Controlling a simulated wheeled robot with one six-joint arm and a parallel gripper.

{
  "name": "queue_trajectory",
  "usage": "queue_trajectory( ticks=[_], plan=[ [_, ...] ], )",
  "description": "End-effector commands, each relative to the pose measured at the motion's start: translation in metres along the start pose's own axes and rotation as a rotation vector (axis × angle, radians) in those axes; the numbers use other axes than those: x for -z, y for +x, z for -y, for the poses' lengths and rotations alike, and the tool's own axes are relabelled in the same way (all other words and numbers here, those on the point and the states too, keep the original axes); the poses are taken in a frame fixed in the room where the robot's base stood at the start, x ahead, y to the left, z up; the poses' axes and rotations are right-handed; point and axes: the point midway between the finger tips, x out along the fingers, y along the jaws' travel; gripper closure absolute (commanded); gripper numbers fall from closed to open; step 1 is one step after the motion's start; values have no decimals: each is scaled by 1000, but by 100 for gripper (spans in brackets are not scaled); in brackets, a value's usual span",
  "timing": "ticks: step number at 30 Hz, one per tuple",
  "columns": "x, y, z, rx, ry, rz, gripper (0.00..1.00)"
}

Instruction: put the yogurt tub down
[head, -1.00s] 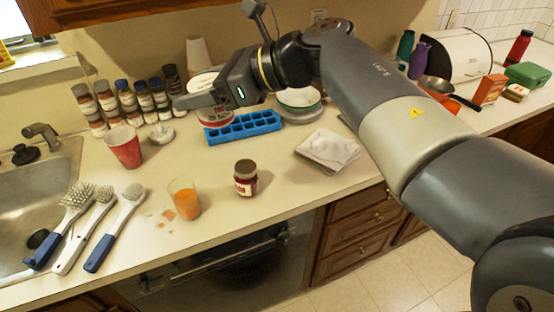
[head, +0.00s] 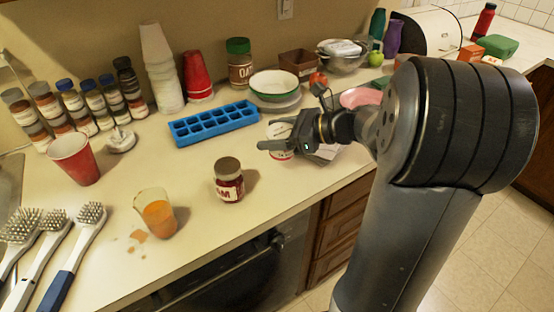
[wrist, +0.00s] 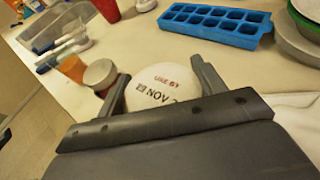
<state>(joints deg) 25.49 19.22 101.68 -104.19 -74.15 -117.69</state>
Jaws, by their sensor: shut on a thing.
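The yogurt tub is white with red print, and its pale lid (head: 278,130) shows just behind my gripper (head: 283,147) in the head view. My gripper is shut on the tub, one finger on each side. The tub looks upright, right of the blue ice tray's near end and beside the folded cloth (head: 328,152). The gripper hides part of its body, and I cannot tell if its base touches the counter.
A jam jar (head: 229,183) stands to the left, with a glass of orange drink (head: 157,215) beyond it. The blue ice tray (head: 215,123) and stacked bowls (head: 273,86) are behind. Bare counter (head: 190,165) lies between the tray and the jar.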

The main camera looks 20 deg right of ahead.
Motion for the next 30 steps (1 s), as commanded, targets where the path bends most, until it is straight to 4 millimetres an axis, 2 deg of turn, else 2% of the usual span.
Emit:
queue_trajectory(
  ticks=[1,13,27,28,30],
  plan=[
    [8,3,0,-2,6,0,62],
    [52,20,0,-1,3,0,62],
    [59,22,0,0,-1,0,62],
    [58,22,0,0,-1,0,32],
    [57,22,0,0,-1,0,26]
  ],
)
